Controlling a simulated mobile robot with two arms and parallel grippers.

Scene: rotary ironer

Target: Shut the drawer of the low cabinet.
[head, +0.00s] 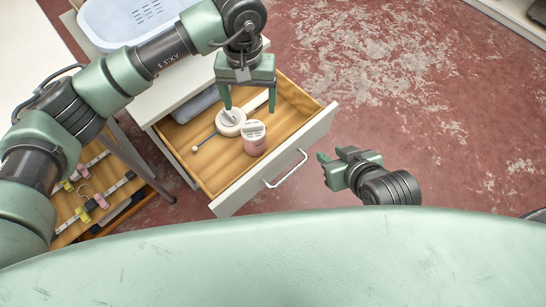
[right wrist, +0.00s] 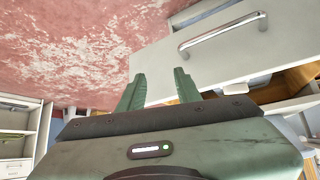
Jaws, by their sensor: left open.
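The low cabinet (head: 160,105) is white, and its drawer (head: 284,153) is pulled open, with a wooden inside and a white front. A silver bar handle (head: 286,169) is on the drawer front and also shows in the right wrist view (right wrist: 222,34). My left gripper (head: 250,106) is open and points down over the drawer's inside, above a white round item (head: 231,121); whether it touches anything is unclear. My right gripper (head: 331,157) is open and empty, to the right of the drawer front and apart from it; its spread fingers show in the right wrist view (right wrist: 158,90).
The drawer also holds a pink pot with a white lid (head: 254,139), a thin blue stick (head: 208,140) and a grey item (head: 196,104). A light blue basket (head: 110,25) stands on the cabinet. Red worn floor (head: 420,110) is clear at right.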

